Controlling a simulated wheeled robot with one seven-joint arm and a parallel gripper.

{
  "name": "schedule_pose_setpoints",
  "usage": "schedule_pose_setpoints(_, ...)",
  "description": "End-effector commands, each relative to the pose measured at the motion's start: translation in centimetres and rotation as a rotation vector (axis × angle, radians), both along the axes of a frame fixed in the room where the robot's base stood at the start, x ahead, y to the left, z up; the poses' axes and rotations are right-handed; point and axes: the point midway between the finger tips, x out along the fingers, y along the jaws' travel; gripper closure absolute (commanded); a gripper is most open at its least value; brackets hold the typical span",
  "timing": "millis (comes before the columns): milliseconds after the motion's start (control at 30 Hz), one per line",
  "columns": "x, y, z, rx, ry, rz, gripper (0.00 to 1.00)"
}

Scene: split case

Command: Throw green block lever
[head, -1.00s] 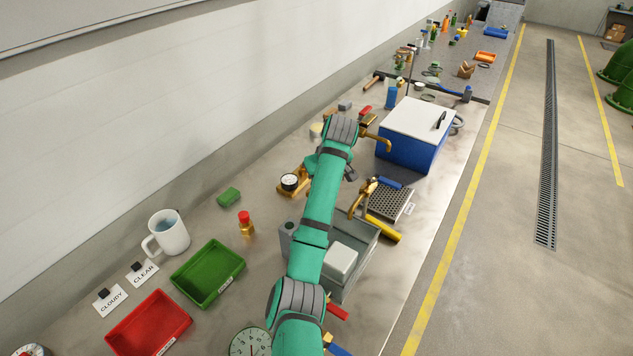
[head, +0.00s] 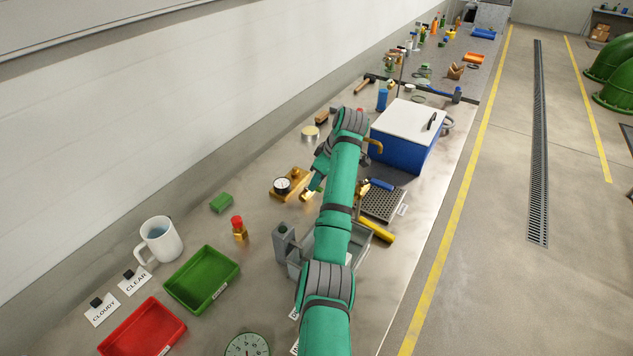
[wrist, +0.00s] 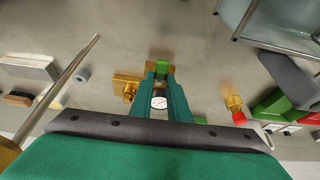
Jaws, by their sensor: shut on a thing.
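The brass block with a round white gauge (head: 285,187) stands on the bench, left of my arm. My gripper (wrist: 162,72) shows two teal fingers close together in the wrist view. They are shut on a small green piece (wrist: 162,69) with brass just beyond it, which I take to be the block's lever. The gauge face (wrist: 159,102) shows between the fingers. In the head view my gripper (head: 313,190) reaches the block's right end, and my arm hides most of the grip.
A green tray (head: 202,279), a red tray (head: 142,330) and a mug (head: 159,241) lie nearer. A blue box (head: 405,148) stands beyond my arm.

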Motion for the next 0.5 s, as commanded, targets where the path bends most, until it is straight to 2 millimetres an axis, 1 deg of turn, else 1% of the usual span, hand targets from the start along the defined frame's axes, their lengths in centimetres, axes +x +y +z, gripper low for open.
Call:
schedule_pose_setpoints(300, 0.11, 0.13, 0.22, 0.001, -0.005, 0.004, 1.00)
schedule_pose_setpoints(333, 0.11, 0.13, 0.22, 0.001, -0.006, 0.003, 0.82)
schedule_pose_setpoints(367, 0.11, 0.13, 0.22, 0.001, -0.006, 0.003, 0.75)
schedule_pose_setpoints(400, 0.11, 0.12, 0.21, 0.001, -0.004, 0.003, 0.66)
schedule_pose_setpoints(500, 0.09, 0.09, 0.15, 0.001, -0.004, 0.002, 0.66)
